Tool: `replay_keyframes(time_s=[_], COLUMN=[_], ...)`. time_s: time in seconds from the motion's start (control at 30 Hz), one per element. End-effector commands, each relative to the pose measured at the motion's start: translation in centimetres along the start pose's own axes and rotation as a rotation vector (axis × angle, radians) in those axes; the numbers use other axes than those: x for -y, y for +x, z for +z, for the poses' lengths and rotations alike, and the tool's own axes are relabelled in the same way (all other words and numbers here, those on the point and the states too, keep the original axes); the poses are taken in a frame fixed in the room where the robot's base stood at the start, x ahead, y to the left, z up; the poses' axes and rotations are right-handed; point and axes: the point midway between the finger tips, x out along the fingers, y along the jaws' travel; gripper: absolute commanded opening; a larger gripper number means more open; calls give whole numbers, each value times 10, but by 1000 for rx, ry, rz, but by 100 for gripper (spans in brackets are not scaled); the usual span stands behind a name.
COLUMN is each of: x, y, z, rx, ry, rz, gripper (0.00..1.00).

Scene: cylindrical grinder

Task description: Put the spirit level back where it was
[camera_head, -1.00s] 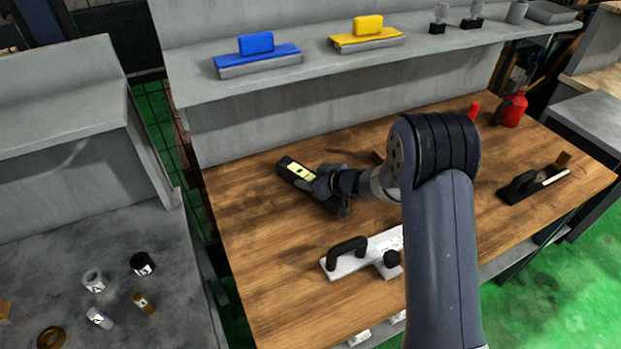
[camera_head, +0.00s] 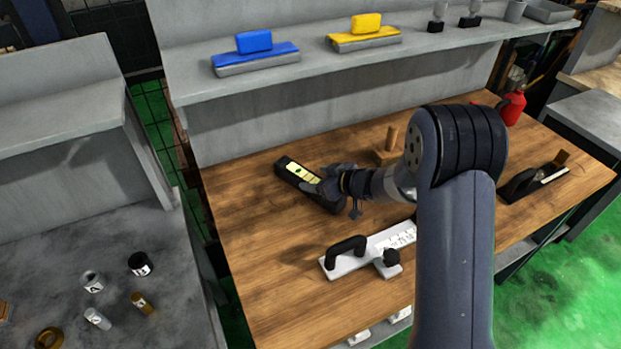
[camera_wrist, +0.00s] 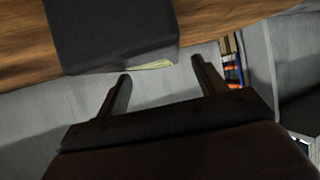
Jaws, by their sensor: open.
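The spirit level (camera_head: 297,172) is a black bar with a pale yellow-green strip on top. It lies on the left part of the wooden workbench, running from upper left to lower right. My gripper (camera_head: 324,183) is at its right side in the head view and overlaps its middle and lower part. In the wrist view the level shows as a large dark block (camera_wrist: 110,35) at the top, with a yellow-green edge. My fingers (camera_wrist: 160,68) are spread apart with nothing between them, just short of the block. I cannot tell whether either finger touches it.
The wooden workbench (camera_head: 245,215) is clear to the left. A white plate with black handles (camera_head: 350,262) lies in front, a wooden block with a peg (camera_head: 388,152) behind. A shelf (camera_head: 310,72) above holds blue (camera_head: 255,58) and yellow (camera_head: 363,38) tools. A red bottle (camera_head: 513,108) stands far right.

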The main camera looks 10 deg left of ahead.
Motion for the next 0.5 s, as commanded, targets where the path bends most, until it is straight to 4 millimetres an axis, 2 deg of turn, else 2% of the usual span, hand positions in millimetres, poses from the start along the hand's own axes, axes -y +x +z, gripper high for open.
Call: replay_keyframes(time_s=[0.03,0.2,0.33,0.5], x=[-1,-1,-1,0], y=[-12,-47,-67,-80], z=[0,0,0,0], rx=[-1,-1,-1,0], ry=[1,1,1,0], rz=[4,4,2,1], gripper=[67,67,67,67])
